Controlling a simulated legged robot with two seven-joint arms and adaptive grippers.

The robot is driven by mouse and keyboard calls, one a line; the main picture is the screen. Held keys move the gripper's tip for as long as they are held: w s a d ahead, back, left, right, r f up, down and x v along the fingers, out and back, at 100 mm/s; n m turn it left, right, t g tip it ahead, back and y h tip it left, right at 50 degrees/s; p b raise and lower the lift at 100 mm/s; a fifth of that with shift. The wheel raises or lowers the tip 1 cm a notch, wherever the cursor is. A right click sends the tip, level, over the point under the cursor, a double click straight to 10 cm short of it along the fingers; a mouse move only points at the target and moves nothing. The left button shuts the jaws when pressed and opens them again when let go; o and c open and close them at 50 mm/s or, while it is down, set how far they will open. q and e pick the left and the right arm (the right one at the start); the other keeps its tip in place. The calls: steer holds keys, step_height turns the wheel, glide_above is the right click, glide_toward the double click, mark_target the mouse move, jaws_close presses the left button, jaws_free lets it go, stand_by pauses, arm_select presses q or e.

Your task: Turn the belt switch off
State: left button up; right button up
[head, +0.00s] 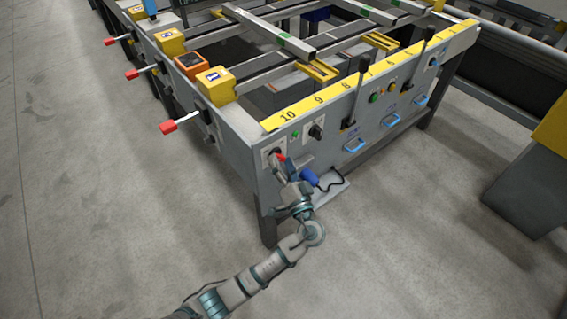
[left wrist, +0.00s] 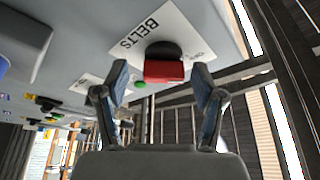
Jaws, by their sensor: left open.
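The belt switch shows in the left wrist view as a red handle (left wrist: 164,71) on a round black base, mounted on a white plate (left wrist: 160,30) marked BELTS. In the head view the switch (head: 280,156) is at the near left end of the table's front panel, partly hidden by my gripper. My left gripper (head: 284,168) reaches up to it from below. In the left wrist view my left gripper (left wrist: 162,90) is open, its fingers on either side of the red handle, with gaps visible. Contact is not visible. My right gripper is in neither view.
Right of the switch, the grey front panel (head: 340,148) carries a green button (head: 295,134), a black knob (head: 316,131) and blue handles (head: 354,145). A blue object (head: 310,177) with a cable sits low beside my arm. Red-tipped levers (head: 168,127) stick out left. The floor in front is clear.

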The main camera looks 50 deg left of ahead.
arm_select(q)
steer(key=v, duration=1.2)
steer(key=shift+f, duration=0.2)
steer(key=shift+w, duration=0.1)
